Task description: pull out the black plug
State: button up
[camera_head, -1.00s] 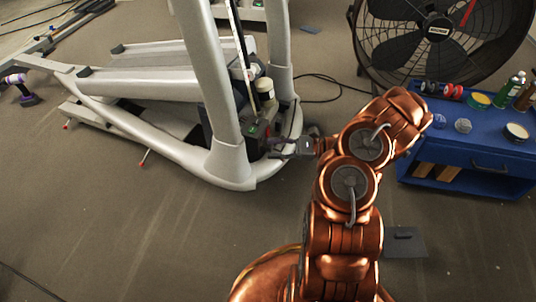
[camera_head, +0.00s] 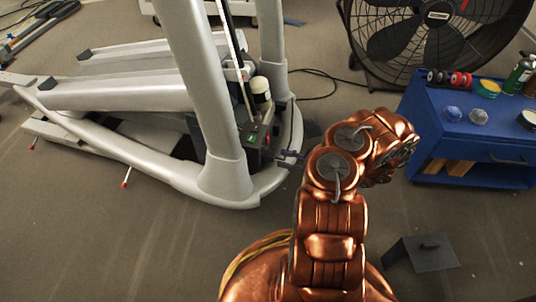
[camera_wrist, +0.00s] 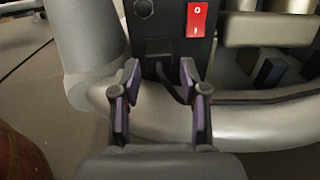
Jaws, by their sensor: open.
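The black plug (camera_wrist: 159,47) sits in the lower part of a dark panel on the elliptical machine, below a red rocker switch (camera_wrist: 197,19). A dark cable runs down from the plug. My gripper (camera_wrist: 159,78) is open in the wrist view, with one purple-padded finger on each side of the plug's lower end and cable. The fingers do not appear to touch the plug.
The elliptical's pale frame (camera_head: 225,178) surrounds the box on the left and below. A blue cart (camera_head: 480,135) with cans and bottles stands at right, a large fan (camera_head: 425,40) behind it.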

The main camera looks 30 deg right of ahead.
aim_at(270, 154)
jog(key=b+x, duration=0.2)
jog(key=x, duration=0.4)
jog(key=shift+s+f, duration=0.1)
grip_shut()
dwell(0.5)
